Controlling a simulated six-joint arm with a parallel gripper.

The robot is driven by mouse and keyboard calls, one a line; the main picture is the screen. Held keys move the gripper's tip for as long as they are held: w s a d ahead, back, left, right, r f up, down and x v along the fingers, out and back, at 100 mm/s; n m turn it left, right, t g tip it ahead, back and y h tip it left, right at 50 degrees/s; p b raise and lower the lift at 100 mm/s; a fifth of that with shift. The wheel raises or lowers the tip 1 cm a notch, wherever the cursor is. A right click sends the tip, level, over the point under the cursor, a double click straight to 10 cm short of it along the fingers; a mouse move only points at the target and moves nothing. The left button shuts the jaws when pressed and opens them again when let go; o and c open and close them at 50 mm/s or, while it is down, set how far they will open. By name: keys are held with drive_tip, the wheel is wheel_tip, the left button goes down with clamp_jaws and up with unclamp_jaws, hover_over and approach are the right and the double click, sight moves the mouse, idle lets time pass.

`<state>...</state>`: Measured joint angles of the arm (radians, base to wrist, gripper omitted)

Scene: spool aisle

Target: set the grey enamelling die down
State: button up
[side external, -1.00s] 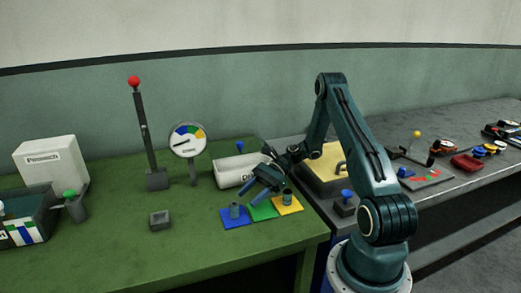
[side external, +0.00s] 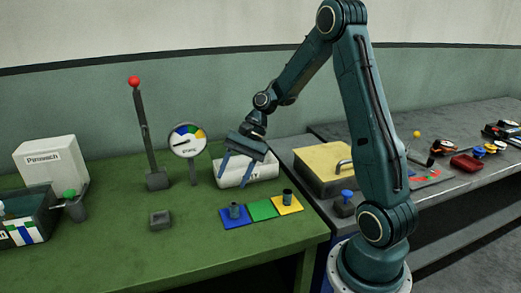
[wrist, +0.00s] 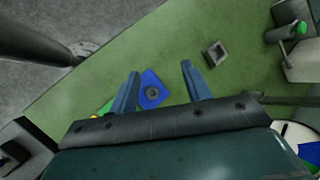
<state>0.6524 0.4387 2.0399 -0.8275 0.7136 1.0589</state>
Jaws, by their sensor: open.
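A grey cylindrical die (side external: 235,211) stands upright on a blue square pad (side external: 229,222), and it also shows from above in the wrist view (wrist: 152,94). A darker, similar cylinder (side external: 287,197) stands on the yellow pad (side external: 294,209); I cannot tell for sure which of the two is the enamelling die. A green pad (side external: 262,210) between them is bare. My gripper (side external: 234,178) is open and empty, raised above and apart from the pads. Its two fingers (wrist: 160,70) show spread in the wrist view, with nothing between them.
A round gauge (side external: 187,141) and a red-topped lever (side external: 143,132) stand behind left. A small grey block (side external: 160,218) sits left. The green bench front (side external: 150,262) is clear.

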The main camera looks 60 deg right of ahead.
drive_tip(key=s+a+r+n+t+h, duration=0.1)
drive_tip(key=s+a+r+n+h, duration=0.2)
drive_tip(key=s+r+n, duration=0.3)
drive_tip(key=s+a+r+n+t+h, duration=0.2)
drive_tip(key=s+a+r+n, duration=0.3)
drive_tip(key=s+r, duration=0.3)
drive_tip(key=s+n+h, duration=0.1)
drive_tip(key=s, duration=0.3)
drive_tip(key=shift+a+n+h, duration=0.35)
drive_tip(key=shift+n+h, duration=0.05)
drive_tip(key=shift+o, duration=0.4)
drive_tip(key=shift+s+d+n, duration=0.1)
drive_tip(key=shift+s+n, duration=0.2)
drive_tip(key=shift+s, duration=0.25)
drive_tip(key=shift+w, duration=0.1)
